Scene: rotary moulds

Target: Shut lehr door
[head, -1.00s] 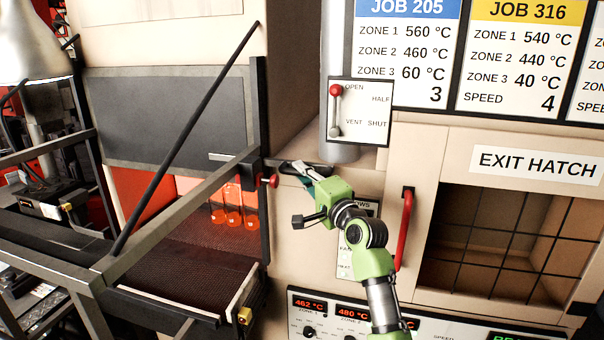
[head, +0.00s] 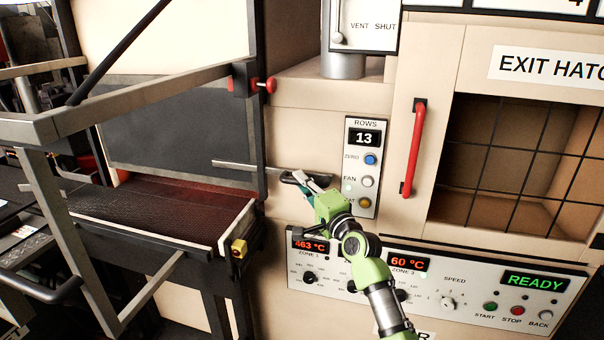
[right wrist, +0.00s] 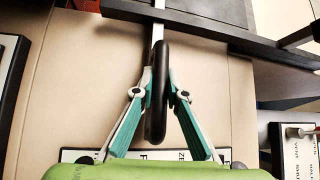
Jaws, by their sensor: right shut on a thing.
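The lehr door is a dark grey panel (head: 180,125) at the left in the head view. Its lower edge is low, close above the dark mesh belt (head: 150,215), with a faint red glow there. I cannot tell whether it touches. A metal bar (head: 245,166) runs right from the door to a black handle (head: 293,178). My right gripper (head: 308,182), green with teal fingers, is shut on that handle. In the right wrist view the fingers (right wrist: 159,94) pinch the upright-looking black handle (right wrist: 157,120) from both sides. My left gripper is not in view.
A red knob (head: 270,86) sits on the frame above the handle. The rows panel (head: 363,195) is just right of my gripper, and a red hatch handle (head: 413,148) stands further right. The control panel (head: 440,285) lies below. Grey rails (head: 140,100) cross at left.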

